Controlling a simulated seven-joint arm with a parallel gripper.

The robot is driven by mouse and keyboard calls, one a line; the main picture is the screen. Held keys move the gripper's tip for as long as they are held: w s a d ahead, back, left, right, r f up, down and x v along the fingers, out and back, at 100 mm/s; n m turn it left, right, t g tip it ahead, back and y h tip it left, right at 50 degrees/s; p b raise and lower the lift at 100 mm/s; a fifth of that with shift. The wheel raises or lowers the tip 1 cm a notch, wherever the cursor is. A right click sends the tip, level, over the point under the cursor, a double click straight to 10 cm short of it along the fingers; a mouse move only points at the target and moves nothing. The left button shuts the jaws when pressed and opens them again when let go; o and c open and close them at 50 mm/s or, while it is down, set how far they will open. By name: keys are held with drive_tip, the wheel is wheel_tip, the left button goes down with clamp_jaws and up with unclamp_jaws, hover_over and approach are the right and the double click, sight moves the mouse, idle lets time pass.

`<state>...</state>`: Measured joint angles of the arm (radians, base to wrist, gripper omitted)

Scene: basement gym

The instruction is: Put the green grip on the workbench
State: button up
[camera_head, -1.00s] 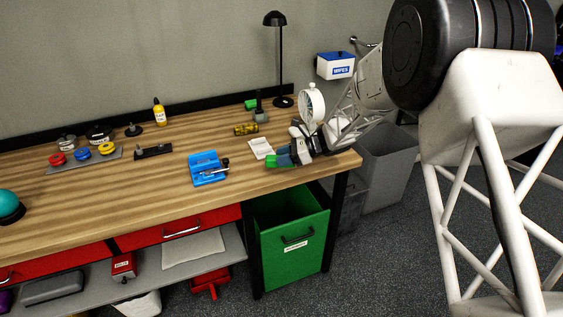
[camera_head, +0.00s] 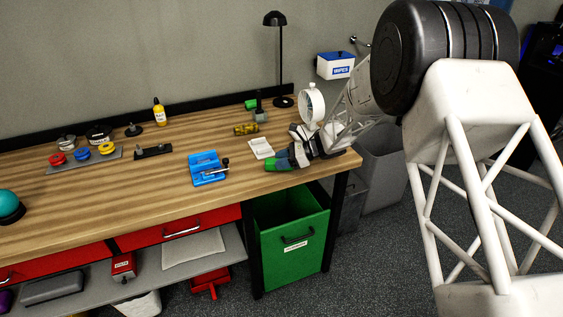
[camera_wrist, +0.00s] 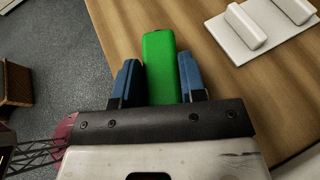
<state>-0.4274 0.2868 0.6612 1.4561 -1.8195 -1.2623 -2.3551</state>
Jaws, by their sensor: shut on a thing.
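My gripper (camera_head: 283,162) is at the right front of the wooden workbench (camera_head: 120,200), close to its edge. It is shut on the green grip (camera_wrist: 161,65), a plain bright green block between the two blue fingers in the wrist view. The grip's far end sticks out past the fingertips. In the head view a green end of the grip (camera_head: 272,165) shows low over the bench top. I cannot tell whether it touches the wood.
Another green piece (camera_head: 251,103) lies farther back. A green bin (camera_head: 293,240) stands below. The bench's front middle is clear.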

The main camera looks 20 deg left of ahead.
drive_tip(key=shift+f, duration=0.25)
drive_tip(key=shift+f, duration=0.15)
drive_tip(key=o, duration=1)
drive_tip(key=v, duration=1.2)
drive_tip(key=shift+s+r, duration=0.1)
drive_tip(key=shift+r, duration=0.1)
drive_tip(key=shift+r, duration=0.1)
